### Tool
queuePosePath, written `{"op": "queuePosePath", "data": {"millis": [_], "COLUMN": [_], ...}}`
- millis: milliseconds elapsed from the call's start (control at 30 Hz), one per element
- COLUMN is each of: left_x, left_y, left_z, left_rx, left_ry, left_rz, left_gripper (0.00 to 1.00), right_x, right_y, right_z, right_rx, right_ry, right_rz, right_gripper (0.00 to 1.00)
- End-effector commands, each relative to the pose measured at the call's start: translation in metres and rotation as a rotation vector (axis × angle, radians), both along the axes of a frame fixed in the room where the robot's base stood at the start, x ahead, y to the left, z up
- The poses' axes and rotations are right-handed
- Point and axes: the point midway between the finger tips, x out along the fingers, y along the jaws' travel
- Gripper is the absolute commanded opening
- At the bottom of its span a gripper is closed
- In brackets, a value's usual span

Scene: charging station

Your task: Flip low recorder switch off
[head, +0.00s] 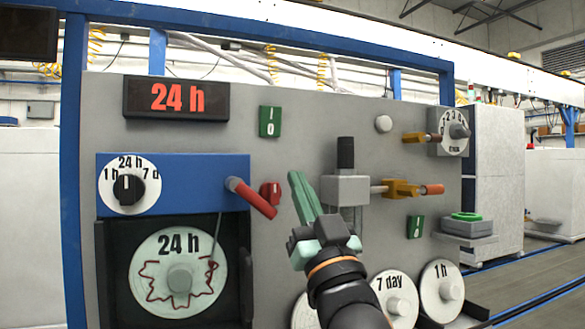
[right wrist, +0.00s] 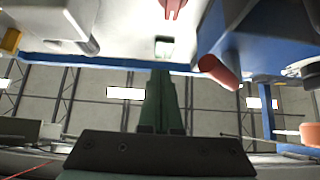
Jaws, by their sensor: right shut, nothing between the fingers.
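A small red switch (head: 270,193) sits on the grey panel just right of the blue recorder box (head: 215,170); it also appears at the top edge of the right wrist view (right wrist: 172,8). A green switch (head: 270,121) is above it, and another green switch (head: 415,227) is low on the right. No label shows which one is the low recorder switch. My right gripper (head: 297,180) is shut and empty, its green fingers pointing up, just right of the red switch in the head view. In the right wrist view, its fingers (right wrist: 160,85) are together. My left gripper is not in view.
A red handle (head: 250,198) juts from the recorder box close to the red switch. A grey block with a black knob (head: 346,153) and an orange-tipped valve (head: 405,189) are right of my fingers. Chart discs (head: 397,305) stand low on the right.

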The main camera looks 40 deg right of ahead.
Motion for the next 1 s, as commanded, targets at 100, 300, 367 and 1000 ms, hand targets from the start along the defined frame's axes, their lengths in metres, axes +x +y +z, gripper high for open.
{"op": "queuePosePath", "data": {"millis": [100,300,367,1000], "left_x": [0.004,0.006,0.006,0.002], "left_y": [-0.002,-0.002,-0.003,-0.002], "left_z": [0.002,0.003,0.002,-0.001], "left_rx": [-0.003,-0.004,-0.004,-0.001], "left_ry": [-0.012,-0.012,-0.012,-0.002], "left_rz": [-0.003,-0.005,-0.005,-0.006], "left_gripper": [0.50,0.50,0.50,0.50], "right_x": [-0.008,-0.012,-0.012,0.016], "right_y": [0.002,0.002,0.002,0.007], "right_z": [-0.012,-0.015,-0.015,-0.068], "right_rx": [0.000,0.000,0.000,0.010], "right_ry": [0.001,-0.001,-0.001,0.162], "right_rz": [0.000,-0.001,-0.001,0.011], "right_gripper": [0.00,0.00,0.00,0.00]}}
